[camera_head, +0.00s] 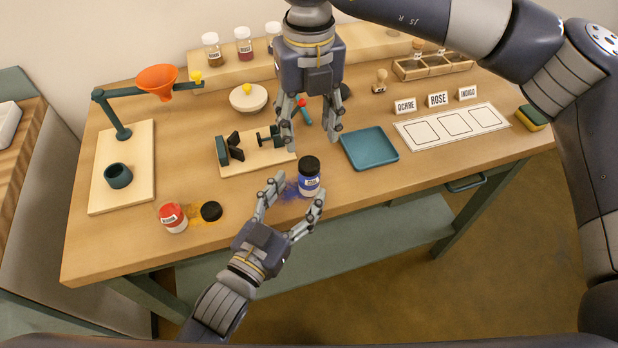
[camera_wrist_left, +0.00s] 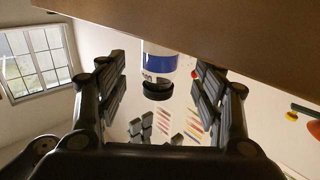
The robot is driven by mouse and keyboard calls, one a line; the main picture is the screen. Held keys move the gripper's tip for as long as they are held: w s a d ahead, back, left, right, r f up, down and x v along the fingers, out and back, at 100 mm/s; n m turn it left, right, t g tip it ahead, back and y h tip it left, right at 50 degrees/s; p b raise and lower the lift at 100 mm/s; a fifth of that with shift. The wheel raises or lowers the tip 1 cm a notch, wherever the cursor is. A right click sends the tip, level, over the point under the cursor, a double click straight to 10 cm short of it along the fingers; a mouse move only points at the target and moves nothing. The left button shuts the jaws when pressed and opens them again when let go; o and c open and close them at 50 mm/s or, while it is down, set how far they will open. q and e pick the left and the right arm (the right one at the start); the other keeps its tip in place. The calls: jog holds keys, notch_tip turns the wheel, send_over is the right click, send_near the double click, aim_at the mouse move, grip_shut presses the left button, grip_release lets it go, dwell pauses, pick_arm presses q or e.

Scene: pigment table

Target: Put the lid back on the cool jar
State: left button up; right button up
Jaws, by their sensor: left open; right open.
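The blue jar (camera_head: 309,184) stands upright at the table's front, with a black lid (camera_head: 309,164) on its top. My left gripper (camera_head: 297,189) is open just in front of it, its fingers spread to either side. In the left wrist view the blue jar (camera_wrist_left: 160,65) appears inverted between the open fingers (camera_wrist_left: 160,88), with no visible contact. My right gripper (camera_head: 312,138) is open and empty, pointing down, above and behind the jar. A red-and-white jar (camera_head: 173,218) stands at front left without a visible lid. A loose black lid (camera_head: 211,211) lies right of it.
Blue powder surrounds the blue jar; yellow powder lies near the loose lid. A black clamp on a board (camera_head: 222,158) stands behind left, a teal tray (camera_head: 369,149) behind right. A funnel stand (camera_head: 122,132) is at far left. The front table edge is close.

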aim_at(303, 185)
pick_arm(q)
jog(key=shift+x, duration=2.5)
jog(key=shift+c, duration=0.6)
grip_shut()
